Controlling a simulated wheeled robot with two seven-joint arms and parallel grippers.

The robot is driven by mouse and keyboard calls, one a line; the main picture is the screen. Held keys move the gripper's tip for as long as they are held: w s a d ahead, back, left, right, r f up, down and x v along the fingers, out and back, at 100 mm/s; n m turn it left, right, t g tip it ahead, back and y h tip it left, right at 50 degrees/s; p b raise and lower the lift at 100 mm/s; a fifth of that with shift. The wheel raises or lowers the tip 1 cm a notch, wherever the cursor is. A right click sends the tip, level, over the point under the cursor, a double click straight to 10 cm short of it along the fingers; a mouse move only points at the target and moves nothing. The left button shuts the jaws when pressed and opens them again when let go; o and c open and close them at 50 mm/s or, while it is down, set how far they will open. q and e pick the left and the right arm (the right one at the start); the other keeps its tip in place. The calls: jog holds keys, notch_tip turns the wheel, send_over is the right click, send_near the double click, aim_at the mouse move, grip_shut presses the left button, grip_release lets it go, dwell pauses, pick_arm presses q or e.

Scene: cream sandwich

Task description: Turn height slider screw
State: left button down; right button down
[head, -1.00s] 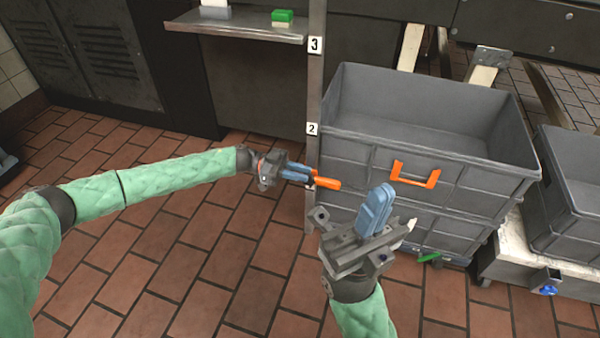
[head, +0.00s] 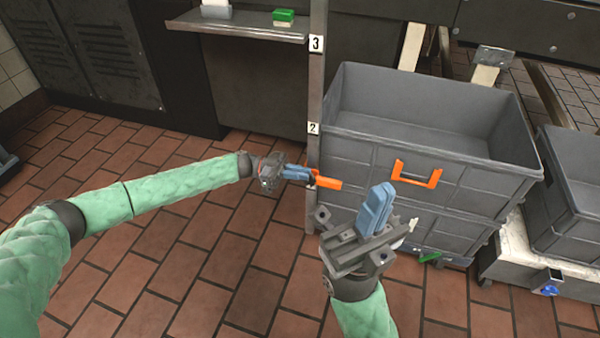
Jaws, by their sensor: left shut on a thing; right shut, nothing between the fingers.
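The likely height slider screw is an orange handle (head: 328,183) beside the metal post (head: 313,150), just below the label "2". My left gripper (head: 306,175) reaches it from the left, and its blue fingers are shut on the handle's left part. The fingers hide the inner end of the handle and any thread. My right gripper (head: 379,205) is in front of the grey crates, blue fingers pointing up, shut and empty. It is apart from the handle.
Stacked grey crates (head: 440,160) with an orange clip stand right of the post. Another grey crate (head: 572,215) is at the far right. A metal shelf (head: 240,28) with a green block (head: 284,17) is at the top. The tiled floor (head: 190,285) in front is clear.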

pick_arm(q)
jog(key=c, duration=1.8)
grip_release()
jog(key=shift+o, duration=0.2)
jog(key=p+v, duration=0.1)
jog(key=v, duration=0.6)
jog(key=shift+a, duration=0.35)
jog(key=shift+w, duration=0.15)
